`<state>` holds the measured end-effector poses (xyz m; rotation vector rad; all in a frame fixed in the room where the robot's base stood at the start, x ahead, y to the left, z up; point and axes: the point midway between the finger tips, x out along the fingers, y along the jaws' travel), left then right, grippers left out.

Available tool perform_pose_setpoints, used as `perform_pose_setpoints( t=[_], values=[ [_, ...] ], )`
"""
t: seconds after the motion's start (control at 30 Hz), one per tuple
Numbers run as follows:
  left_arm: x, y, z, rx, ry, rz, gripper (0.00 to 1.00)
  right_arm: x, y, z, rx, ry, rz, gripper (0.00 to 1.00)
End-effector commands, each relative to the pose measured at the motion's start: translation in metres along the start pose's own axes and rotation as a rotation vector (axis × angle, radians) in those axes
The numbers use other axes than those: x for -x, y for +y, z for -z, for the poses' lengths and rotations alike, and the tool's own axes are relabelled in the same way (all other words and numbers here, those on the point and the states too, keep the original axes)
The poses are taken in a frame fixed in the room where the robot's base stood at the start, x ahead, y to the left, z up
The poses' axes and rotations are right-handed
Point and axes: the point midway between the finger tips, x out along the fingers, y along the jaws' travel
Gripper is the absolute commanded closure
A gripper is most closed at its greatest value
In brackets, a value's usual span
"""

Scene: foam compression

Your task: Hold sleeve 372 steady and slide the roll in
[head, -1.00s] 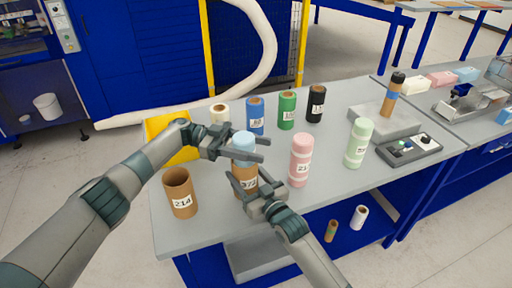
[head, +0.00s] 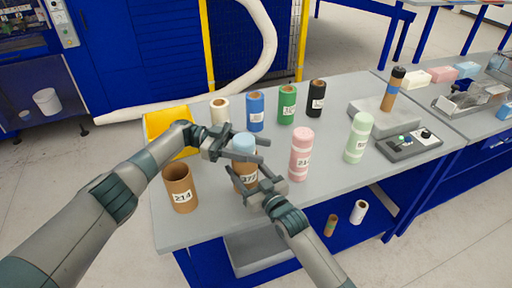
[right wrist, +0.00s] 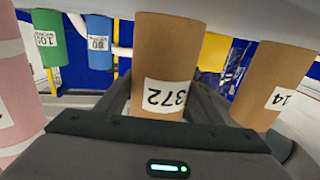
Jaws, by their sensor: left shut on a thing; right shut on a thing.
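Sleeve 372 (head: 247,187) is a brown cardboard tube with a white label, upright on the near part of the table. My right gripper (head: 249,175) is shut on it, one finger each side; the right wrist view shows the sleeve (right wrist: 167,50) between the fingers. The roll (head: 243,142), light blue on top, stands above the sleeve, in line with it. My left gripper (head: 260,150) is shut on the roll from the left. The left fingers hide the roll's lower part and the sleeve's rim, so I cannot tell how deep the roll sits.
Brown sleeve 214 (head: 181,190) stands close on the left. A pink roll (head: 301,155) and a pale green roll (head: 358,138) stand on the right. White, blue (head: 255,112), green and black rolls line the back. A yellow bin (head: 166,124) is at the back left.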

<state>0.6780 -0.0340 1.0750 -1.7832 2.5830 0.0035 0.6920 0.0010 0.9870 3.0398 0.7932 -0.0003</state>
Motion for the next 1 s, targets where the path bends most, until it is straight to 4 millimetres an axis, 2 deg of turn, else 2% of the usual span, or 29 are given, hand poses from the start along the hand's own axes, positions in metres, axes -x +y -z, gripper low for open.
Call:
perform_pose_setpoints(
  t=[0.8, 0.83, 0.9, 1.0],
  values=[
    [0.0, 0.001, -0.013, 0.001, -0.001, 0.0, 0.84, 0.0, 0.0, 0.0, 0.0, 0.0, 0.0, 0.63],
    [0.0, 0.001, -0.013, 0.001, -0.001, 0.0, 0.44, 0.0, 0.0, 0.0, 0.0, 0.0, 0.0, 0.63],
    [0.0, 0.001, -0.013, 0.001, -0.001, 0.0, 0.3, 0.0, 0.0, 0.0, 0.0, 0.001, 0.0, 0.63],
    [0.0, 0.001, -0.013, 0.001, -0.001, 0.0, 0.3, 0.0, 0.0, 0.0, 0.0, 0.001, 0.0, 0.63]
  ],
)
